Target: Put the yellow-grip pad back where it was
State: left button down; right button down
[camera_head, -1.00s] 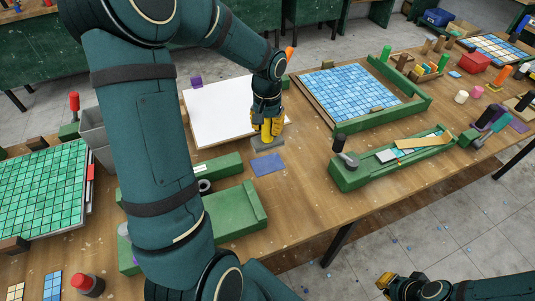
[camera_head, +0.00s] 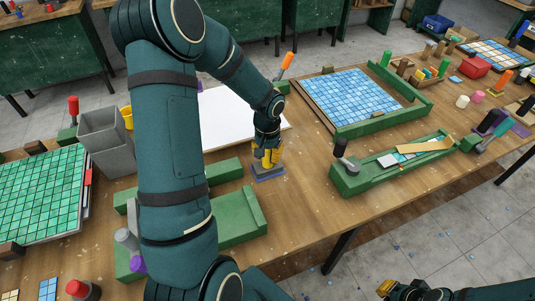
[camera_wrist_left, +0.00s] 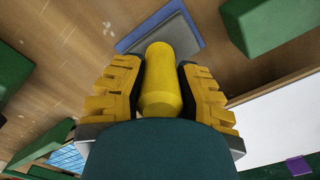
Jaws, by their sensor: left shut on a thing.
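The yellow-grip pad has a grey base (camera_head: 267,168) and an upright yellow grip (camera_wrist_left: 160,80). My left gripper (camera_head: 268,155) is shut around the grip, one finger on each side in the left wrist view. The grey base is over a flat blue mat (camera_head: 271,179), which shows as a thin border in the head view and also past the base in the left wrist view (camera_wrist_left: 190,22). I cannot tell whether the base touches the mat. My right gripper (camera_head: 385,288) is at the bottom edge of the head view, partly cut off, its fingers unclear.
A white sheet (camera_head: 222,115) lies behind the pad. A green fixture (camera_head: 240,212) stands left and in front. A framed blue mosaic (camera_head: 350,95) and a green tool tray (camera_head: 400,165) are to the right. Bare table lies right of the mat.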

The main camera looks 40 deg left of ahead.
pick_arm(q)
jog(key=c, duration=1.1)
grip_release()
jog(key=shift+f, duration=0.15)
jog(key=shift+o, duration=1.4)
jog(key=shift+r, duration=0.45)
notch_tip(320, 180, up, 12)
jog(key=shift+f+p, duration=0.25)
jog(key=shift+p, duration=0.4)
